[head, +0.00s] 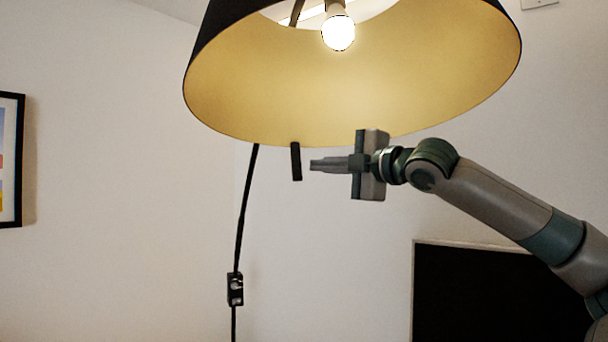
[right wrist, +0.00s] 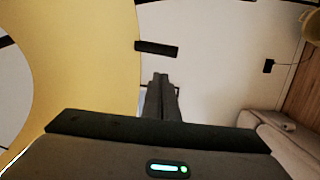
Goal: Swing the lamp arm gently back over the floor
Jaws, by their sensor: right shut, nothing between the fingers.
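The lamp shade (head: 350,90) fills the top of the head view, black outside and gold inside, with a lit bulb (head: 338,33) in it. A short black tab (head: 295,161) hangs from its lower rim. My right gripper (head: 312,165) is shut and empty, pointing left with its tips just right of the tab; a small gap shows between them. In the right wrist view the shade (right wrist: 85,60) is at left, and the tab (right wrist: 157,49) lies just beyond the shut fingertips (right wrist: 161,76). My left gripper is not in view.
A thin black pole or cord (head: 242,215) with a small black box (head: 235,289) runs down below the shade. A dark framed panel (head: 490,300) is at lower right, and a framed picture (head: 10,160) hangs at far left. The wall between is bare.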

